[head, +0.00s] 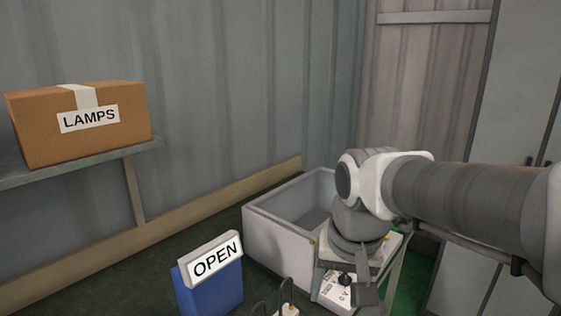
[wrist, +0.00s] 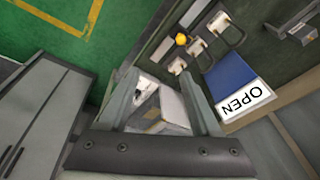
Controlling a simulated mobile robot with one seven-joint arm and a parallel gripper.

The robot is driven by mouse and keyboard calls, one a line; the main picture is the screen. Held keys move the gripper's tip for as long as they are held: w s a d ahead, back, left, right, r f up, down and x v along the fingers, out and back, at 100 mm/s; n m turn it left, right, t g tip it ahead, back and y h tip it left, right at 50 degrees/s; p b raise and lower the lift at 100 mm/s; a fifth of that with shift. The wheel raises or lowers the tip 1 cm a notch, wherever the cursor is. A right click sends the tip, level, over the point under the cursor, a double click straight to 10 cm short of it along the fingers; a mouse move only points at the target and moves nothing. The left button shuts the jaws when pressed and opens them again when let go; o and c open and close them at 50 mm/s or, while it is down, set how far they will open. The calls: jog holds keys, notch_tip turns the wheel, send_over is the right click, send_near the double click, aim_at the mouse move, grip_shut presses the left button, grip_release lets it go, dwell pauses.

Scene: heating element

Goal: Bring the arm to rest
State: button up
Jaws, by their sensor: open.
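My arm reaches in from the right in the head view, with its wrist bent downward. My gripper (head: 362,285) hangs low at the front right corner of the open grey-white bin (head: 268,237), partly hidden by my own wrist. In the wrist view my gripper (wrist: 158,75) is open, its two fingers apart. Nothing is clearly held between them. Pale box-like surfaces (wrist: 170,105) show beyond the gap between the fingers. I cannot tell whether the fingers touch anything.
A blue stand with an OPEN sign (head: 212,264) is left of the gripper; it also shows in the wrist view (wrist: 232,80). A LAMPS carton (head: 45,140) sits on a shelf at left. Grey lockers (head: 500,130) stand at right. Several padlock-like pieces (wrist: 197,46) lie near the stand.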

jog(key=s+d+r+n+t+p, duration=0.1)
jog(key=s+d+t, duration=0.2)
jog(key=s+d, duration=0.2)
jog(key=s, duration=0.3)
jog(key=shift+s+r+n, duration=0.2)
jog(key=shift+n, duration=0.2)
dwell(1.6)
